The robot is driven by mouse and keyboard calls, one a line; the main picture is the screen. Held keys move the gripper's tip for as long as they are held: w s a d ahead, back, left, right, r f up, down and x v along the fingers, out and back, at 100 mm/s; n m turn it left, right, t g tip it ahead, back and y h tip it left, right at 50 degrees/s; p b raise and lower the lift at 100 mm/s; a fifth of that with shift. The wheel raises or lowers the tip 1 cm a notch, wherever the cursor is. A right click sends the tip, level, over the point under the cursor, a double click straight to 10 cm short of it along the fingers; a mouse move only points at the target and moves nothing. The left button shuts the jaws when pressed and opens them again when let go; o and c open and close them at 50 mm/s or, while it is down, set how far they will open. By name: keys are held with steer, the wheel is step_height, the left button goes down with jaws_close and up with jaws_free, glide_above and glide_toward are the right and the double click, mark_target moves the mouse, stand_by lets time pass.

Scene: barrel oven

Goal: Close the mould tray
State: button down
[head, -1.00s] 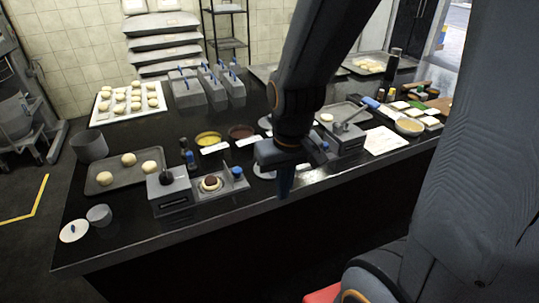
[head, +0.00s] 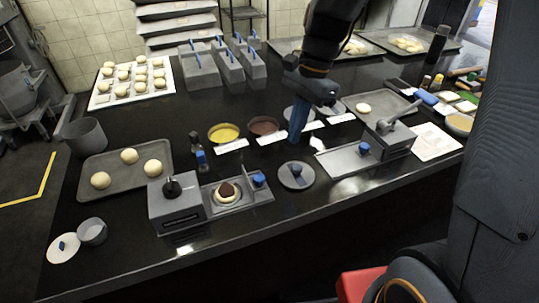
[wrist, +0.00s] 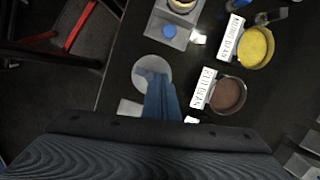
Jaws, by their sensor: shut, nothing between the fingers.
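The mould tray (head: 242,189) sticks out to the right of a grey box-shaped press (head: 176,204) near the counter's front edge. A pale dough round with dark red filling (head: 227,193) sits in it. A blue knob (head: 259,180) stands at its right end. In the wrist view, part of the tray (wrist: 182,38) and its blue knob (wrist: 169,31) show at the top. My gripper (head: 296,136) points down, shut and empty, above the counter to the right of the tray, apart from it. Its blue fingers (wrist: 163,98) overlap a round grey disc in the wrist view.
A grey disc with a handle (head: 296,176) lies between the tray and a second, levered device (head: 388,140) on the right. Bowls of yellow (head: 223,133) and red-brown filling (head: 263,126) stand behind, with white labels. A dough tray (head: 124,178) is at left.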

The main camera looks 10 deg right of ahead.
steer(key=shift+m, duration=0.3)
steer(key=x, duration=0.3)
steer(key=p+x, duration=0.1)
steer(key=x, duration=0.6)
steer(key=shift+w+a, duration=0.3)
steer(key=shift+s+a+r+p, duration=0.1)
steer(key=shift+s+a+p, duration=0.25)
steer(key=shift+a, duration=0.2)
steer(key=shift+s+a+p, duration=0.25)
steer(key=shift+a+p, duration=0.2)
steer(key=shift+a, duration=0.05)
steer(key=shift+s+a, duration=0.25)
steer(key=shift+a, duration=0.45)
